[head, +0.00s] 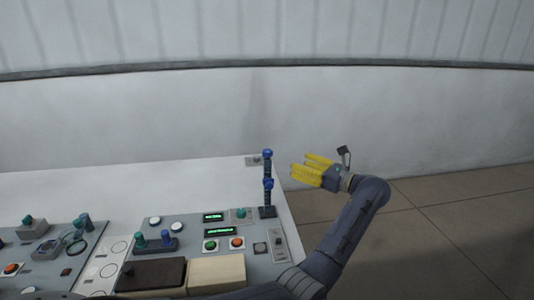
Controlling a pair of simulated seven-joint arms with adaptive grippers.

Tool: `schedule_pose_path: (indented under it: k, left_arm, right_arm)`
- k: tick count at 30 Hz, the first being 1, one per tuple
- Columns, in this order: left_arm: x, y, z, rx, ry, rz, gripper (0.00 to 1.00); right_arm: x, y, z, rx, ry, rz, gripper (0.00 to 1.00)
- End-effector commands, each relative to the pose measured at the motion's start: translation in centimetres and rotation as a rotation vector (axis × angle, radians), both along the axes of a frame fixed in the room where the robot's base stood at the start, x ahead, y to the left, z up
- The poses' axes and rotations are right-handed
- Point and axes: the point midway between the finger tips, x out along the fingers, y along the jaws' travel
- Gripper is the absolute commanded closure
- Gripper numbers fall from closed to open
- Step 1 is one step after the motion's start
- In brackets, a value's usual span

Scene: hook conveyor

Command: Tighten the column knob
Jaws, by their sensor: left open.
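A dark upright column (267,197) stands at the right end of the console. It has a blue knob (267,153) at its top and another blue knob (268,184) about halfway down. I cannot tell how tight either knob is. My left gripper (301,163), with yellow fingers, is open and empty to the right of the column. Its fingers point left toward the column, and in the picture there is a gap between them. My right gripper is not in view.
The console (189,224) carries green displays, buttons and small knobs. A dark brown block (152,275) and a cream block (217,272) lie at its front. A pale wall (150,115) rises behind. Tiled floor (440,215) is open at the right.

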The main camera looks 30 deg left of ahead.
Motion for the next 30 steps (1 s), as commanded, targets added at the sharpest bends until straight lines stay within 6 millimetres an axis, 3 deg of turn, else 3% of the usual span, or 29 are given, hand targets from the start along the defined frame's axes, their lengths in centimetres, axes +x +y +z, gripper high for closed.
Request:
schedule_pose_path:
  k: [18, 30]
  left_arm:
    - [1.2, 11.0, 0.0, 0.003, 0.002, 0.001, 0.43]
    - [1.6, 14.6, 0.0, 0.000, 0.001, -0.001, 0.43]
  right_arm:
    - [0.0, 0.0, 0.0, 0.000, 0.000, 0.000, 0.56]
    - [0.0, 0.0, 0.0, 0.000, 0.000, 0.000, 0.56]
